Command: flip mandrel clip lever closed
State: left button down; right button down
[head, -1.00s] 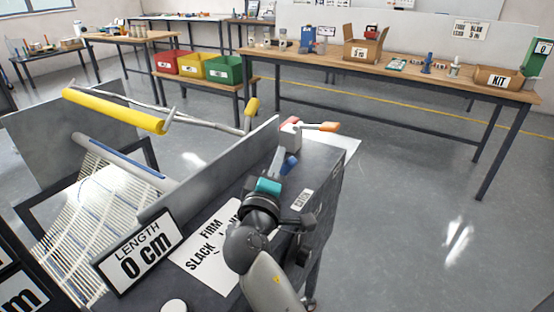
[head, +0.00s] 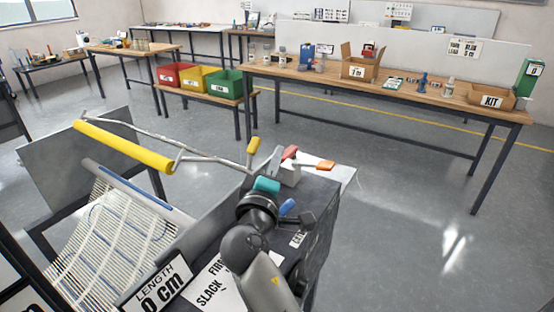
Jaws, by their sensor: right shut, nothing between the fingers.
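A small pale block (head: 289,175) with a red piece (head: 290,153) on top and an orange-ended handle (head: 319,165) pointing right stands at the far end of the dark bench. I cannot tell for sure which part is the mandrel clip lever. A blue-tipped part (head: 287,207) shows just right of my wrist. My right gripper (head: 276,156), with a teal band below its fingers, is shut and empty. Its fingertips show just left of the red piece; I cannot tell if they touch. The grey-blue roller (head: 140,188) lies at left over the mesh. My left gripper is not in view.
A yellow roller (head: 122,146) on a bent metal rod, with a yellow grip (head: 253,146), rises left of my gripper. A grey panel and a "LENGTH 0 cm" sign (head: 160,288) stand at the bench's near side. Open floor lies to the right.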

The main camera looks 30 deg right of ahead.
notch_tip(320, 180, up, 6)
jog(key=p, duration=0.5)
jog(key=shift+r, duration=0.15)
dwell(0.3)
